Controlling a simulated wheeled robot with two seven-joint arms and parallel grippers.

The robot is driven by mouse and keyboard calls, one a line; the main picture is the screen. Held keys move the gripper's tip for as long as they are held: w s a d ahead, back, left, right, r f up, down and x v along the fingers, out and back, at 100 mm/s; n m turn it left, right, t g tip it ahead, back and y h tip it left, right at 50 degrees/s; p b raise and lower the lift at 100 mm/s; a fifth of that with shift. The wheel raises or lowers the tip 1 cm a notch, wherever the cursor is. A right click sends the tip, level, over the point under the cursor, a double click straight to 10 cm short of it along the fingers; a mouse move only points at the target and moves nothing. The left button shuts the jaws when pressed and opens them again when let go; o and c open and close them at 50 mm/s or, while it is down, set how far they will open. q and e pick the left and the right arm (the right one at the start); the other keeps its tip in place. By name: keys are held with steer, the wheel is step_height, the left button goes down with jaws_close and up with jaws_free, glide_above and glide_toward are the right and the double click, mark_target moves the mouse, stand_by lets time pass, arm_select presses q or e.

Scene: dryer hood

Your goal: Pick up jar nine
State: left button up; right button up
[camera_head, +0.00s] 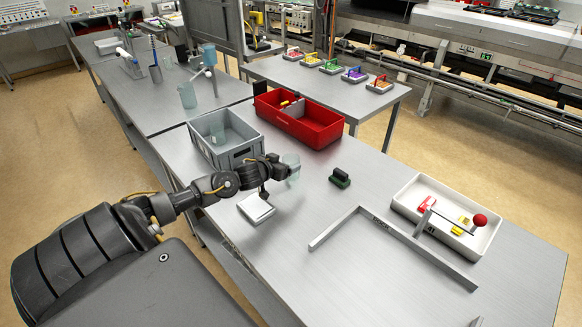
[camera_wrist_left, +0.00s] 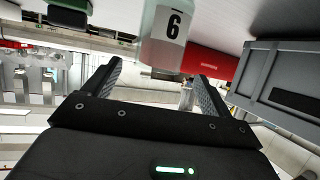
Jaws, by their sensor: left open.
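A clear, pale jar (camera_head: 292,168) stands on the table just right of the grey bin, at the tip of my left arm. In the left wrist view the jar (camera_wrist_left: 163,40) carries a white label. The picture is upside down there, so its digit looks like a 6 and reads as a nine upright. My left gripper (camera_head: 280,168) is at the jar's near left side. In the left wrist view its fingers (camera_wrist_left: 158,72) are spread apart, one toward each side of the jar. The fingers do not visibly clamp it. My right gripper is not in view.
A grey bin (camera_head: 243,155) holding a clear vessel and a red divided bin (camera_head: 330,141) stand behind the jar. A dark green block (camera_head: 340,178) lies to its right, a white square object (camera_head: 256,209) in front. A metal angle frame (camera_head: 405,237) and white tray (camera_head: 470,246) are farther right.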

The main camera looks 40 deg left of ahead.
mark_target(290, 160)
arm_select(q)
steer(key=shift+w+r+p, duration=0.1)
steer(key=shift+w+p, duration=0.2)
steer(key=shift+w, duration=0.05)
steer(key=p+x, duration=0.1)
steer(key=x, duration=0.2)
steer(key=shift+w, duration=0.3)
steer(key=shift+w+f, duration=0.3)
steer(key=shift+w, duration=0.15)
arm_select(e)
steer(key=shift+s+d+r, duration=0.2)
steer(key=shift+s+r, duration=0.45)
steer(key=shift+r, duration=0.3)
arm_select(q)
steer(key=c, duration=1)
steer(key=shift+c, duration=0.2)
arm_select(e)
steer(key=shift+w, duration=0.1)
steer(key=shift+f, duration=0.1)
